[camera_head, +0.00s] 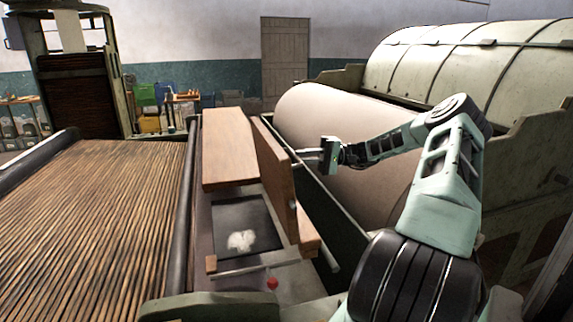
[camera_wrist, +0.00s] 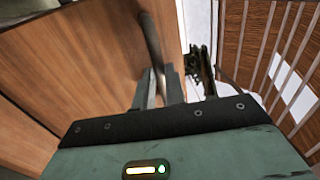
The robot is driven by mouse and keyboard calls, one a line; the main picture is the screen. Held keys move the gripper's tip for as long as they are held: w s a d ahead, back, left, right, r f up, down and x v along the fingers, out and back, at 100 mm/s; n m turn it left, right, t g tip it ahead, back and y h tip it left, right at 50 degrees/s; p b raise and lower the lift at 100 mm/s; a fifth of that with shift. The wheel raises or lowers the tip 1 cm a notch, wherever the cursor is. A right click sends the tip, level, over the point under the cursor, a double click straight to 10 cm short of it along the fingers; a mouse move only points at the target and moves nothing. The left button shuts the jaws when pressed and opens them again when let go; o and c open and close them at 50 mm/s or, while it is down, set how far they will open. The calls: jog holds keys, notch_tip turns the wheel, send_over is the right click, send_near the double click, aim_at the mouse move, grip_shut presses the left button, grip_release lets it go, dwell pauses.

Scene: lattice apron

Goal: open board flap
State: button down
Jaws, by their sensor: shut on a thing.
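The board flap (camera_head: 276,172) is a wooden panel that stands steeply upright on its edge beside the dark opening of the box. In the wrist view its broad wooden face (camera_wrist: 85,60) fills the left side. A metal bar handle (camera_wrist: 151,38) runs along that face. My gripper (camera_head: 303,157) is at the right side of the flap. In the wrist view my gripper's fingers (camera_wrist: 160,88) are shut on the handle. The handle's far end is hidden in the head view.
A fixed wooden board (camera_head: 228,150) lies left of the flap. A dark recess (camera_head: 226,218) holds white fluff (camera_head: 241,240). A red knob (camera_head: 272,283) is in front. A large pale roller (camera_head: 345,140) stands close on the right; a slatted belt (camera_head: 95,225) lies left.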

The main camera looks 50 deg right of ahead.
jog(key=v, duration=0.2)
jog(key=b+v, duration=0.1)
jog(key=v, duration=0.1)
jog(key=shift+a+f, duration=0.1)
jog(key=shift+f, duration=0.35)
jog(key=c, duration=1.5)
grip_release()
jog(key=shift+o, duration=0.2)
jog(key=b+v, duration=0.5)
jog(key=v, duration=1.2)
jog(key=shift+b, duration=0.3)
